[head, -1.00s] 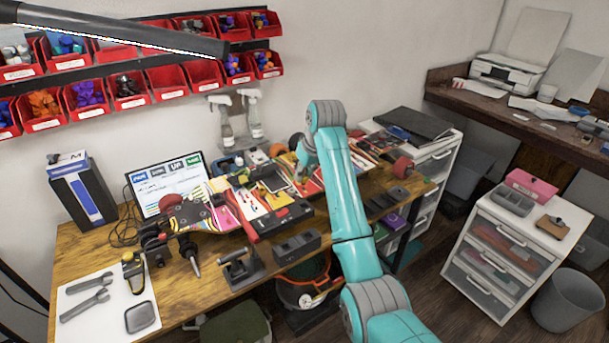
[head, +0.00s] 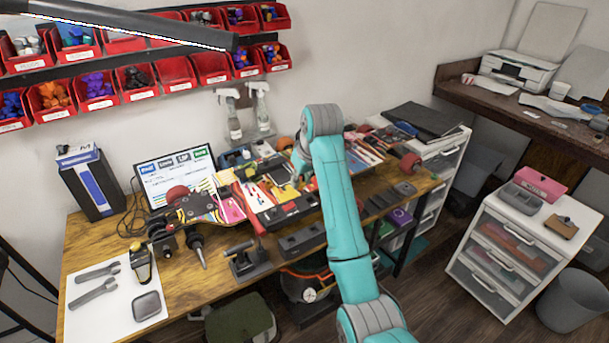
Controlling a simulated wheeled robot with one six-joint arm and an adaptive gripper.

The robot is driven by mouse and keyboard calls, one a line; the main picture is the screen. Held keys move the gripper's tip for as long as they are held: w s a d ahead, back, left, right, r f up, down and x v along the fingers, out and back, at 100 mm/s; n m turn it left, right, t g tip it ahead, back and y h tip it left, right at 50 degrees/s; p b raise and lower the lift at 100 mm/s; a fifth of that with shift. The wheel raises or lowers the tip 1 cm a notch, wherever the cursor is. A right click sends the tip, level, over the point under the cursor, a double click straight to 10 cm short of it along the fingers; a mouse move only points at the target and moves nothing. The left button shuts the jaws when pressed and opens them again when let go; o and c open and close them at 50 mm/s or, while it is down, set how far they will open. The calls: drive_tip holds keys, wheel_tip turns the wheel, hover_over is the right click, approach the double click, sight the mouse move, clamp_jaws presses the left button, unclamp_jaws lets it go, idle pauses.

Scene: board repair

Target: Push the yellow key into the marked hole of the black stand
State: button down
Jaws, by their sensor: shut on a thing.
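My gripper (head: 299,172) is small and far off in the head view, low over the back middle of the workbench. My own arm link covers much of it. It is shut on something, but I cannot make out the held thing. I cannot tell the yellow key apart from the small yellow items near the gripper. A black case or stand (head: 297,212) with bright pieces around it lies just in front of the gripper. I cannot see a marked hole, nor tell if the gripper touches anything.
The wooden bench (head: 207,287) is crowded. A skateboard (head: 196,208), a screen (head: 178,178), a dark block (head: 302,241) and a small vise-like tool (head: 248,262) stand left of my arm. A white mat (head: 108,318) bears wrenches. Drawer units stand right.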

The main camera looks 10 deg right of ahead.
drive_tip(key=shift+s+a, duration=1.9)
drive_tip(key=shift+s, duration=0.3)
drive_tip(key=shift+f, duration=6.65)
drive_tip(key=shift+f, duration=1.3)
